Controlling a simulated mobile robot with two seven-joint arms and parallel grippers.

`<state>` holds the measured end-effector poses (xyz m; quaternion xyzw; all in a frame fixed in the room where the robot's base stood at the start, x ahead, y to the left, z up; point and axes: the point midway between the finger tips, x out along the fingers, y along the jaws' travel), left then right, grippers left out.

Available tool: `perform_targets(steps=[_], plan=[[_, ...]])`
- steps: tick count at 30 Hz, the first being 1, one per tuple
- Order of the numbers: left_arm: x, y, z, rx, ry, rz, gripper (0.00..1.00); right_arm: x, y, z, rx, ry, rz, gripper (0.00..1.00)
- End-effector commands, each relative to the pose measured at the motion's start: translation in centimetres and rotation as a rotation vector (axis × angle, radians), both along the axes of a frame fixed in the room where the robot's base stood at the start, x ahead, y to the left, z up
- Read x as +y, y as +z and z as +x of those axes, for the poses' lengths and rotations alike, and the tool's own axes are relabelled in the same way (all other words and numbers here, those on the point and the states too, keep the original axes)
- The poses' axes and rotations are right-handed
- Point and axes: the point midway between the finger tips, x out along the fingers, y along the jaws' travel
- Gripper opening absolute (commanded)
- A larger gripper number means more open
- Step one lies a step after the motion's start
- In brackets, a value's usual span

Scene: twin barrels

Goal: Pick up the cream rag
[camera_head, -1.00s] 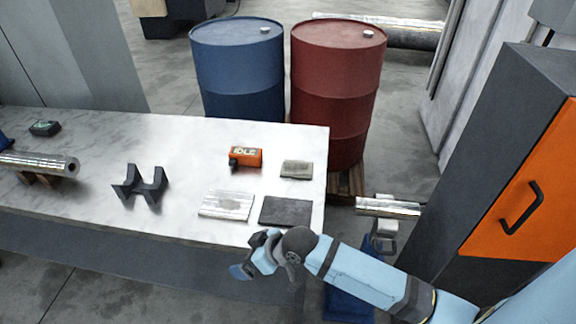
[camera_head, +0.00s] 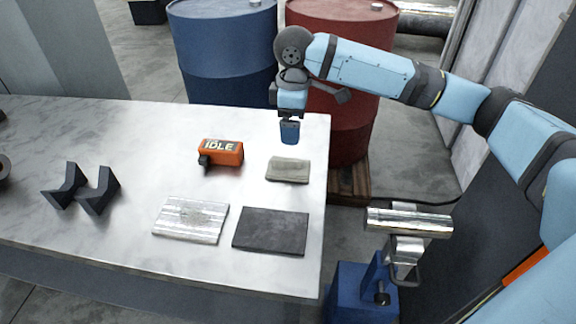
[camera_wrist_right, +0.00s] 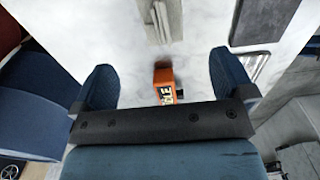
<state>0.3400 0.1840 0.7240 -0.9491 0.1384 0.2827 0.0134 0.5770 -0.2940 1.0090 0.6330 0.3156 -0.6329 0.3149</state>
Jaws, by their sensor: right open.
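The cream rag (camera_head: 288,170) lies folded flat on the pale table (camera_head: 140,130), near its right end. My right gripper (camera_head: 289,132) points down above the table, just behind the rag in the head view, apart from it. In the right wrist view its two blue fingers (camera_wrist_right: 165,85) are spread wide with nothing between them touching; the rag (camera_wrist_right: 160,20) shows at the top edge, partly cut off. My left gripper is not in view.
An orange IDLE device (camera_head: 220,153) stands left of the rag. A dark mat (camera_head: 270,231) and a silvery plate (camera_head: 190,219) lie in front. Black V-blocks (camera_head: 82,188) stand farther left. Blue (camera_head: 225,50) and red (camera_head: 345,120) barrels stand behind the table.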

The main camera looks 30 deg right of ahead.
Motion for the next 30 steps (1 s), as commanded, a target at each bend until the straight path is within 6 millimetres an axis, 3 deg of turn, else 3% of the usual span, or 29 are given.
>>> perform_targets(steps=[10, 20, 30], plan=[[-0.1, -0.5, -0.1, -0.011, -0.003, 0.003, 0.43, 0.0, -6.5, 0.0, 0.003, 0.0, -0.001, 1.0], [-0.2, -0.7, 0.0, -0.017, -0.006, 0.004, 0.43, 0.1, -8.9, 0.1, 0.002, 0.0, -0.001, 1.0], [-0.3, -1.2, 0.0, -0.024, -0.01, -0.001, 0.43, 0.2, -13.3, 0.2, 0.001, 0.001, -0.002, 1.0]])
